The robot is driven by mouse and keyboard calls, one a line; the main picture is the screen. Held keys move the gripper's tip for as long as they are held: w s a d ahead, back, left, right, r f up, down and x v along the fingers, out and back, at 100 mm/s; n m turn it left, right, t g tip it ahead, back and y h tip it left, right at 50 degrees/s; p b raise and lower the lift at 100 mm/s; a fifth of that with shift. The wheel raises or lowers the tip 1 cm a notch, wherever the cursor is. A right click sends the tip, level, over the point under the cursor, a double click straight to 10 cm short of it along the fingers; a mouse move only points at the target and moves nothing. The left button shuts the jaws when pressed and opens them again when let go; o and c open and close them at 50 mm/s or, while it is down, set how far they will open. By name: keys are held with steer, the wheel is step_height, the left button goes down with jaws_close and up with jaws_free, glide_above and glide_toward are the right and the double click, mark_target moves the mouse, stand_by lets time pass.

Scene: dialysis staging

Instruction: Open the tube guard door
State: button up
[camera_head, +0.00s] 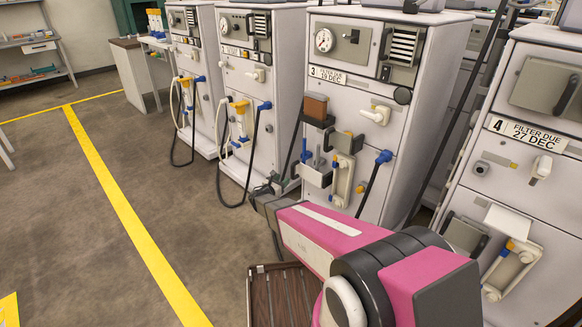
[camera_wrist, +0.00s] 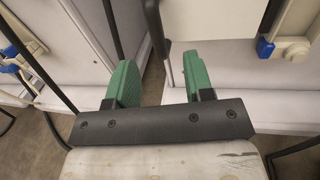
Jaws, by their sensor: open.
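My gripper (camera_head: 276,186) reaches low toward the front of the white machine labelled 3 (camera_head: 343,110). In the wrist view my gripper (camera_wrist: 161,78) has its two green fingers apart with nothing held between them. A pale panel edge and a dark rod (camera_wrist: 155,28) stand just beyond the fingers; I cannot tell whether they touch. I cannot single out the tube guard door for sure. The lower front of machine 3 carries a grey bracket (camera_head: 314,176), a beige frame (camera_head: 343,180) and a blue connector (camera_head: 384,156). My arm hides part of the machine's base.
Machine 4 (camera_head: 530,137) stands close on the right, with a beige frame (camera_head: 525,270). More machines (camera_head: 240,75) stand to the left, with looping hoses (camera_head: 222,170). A brown slatted thing (camera_head: 285,295) lies below my arm.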

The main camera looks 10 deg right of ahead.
mark_target(292, 168)
steer(key=x, duration=1.1)
steer(key=shift+w+a, duration=0.3)
steer(key=shift+a, duration=0.1)
jaws_close()
steer(key=shift+n+t, duration=0.3)
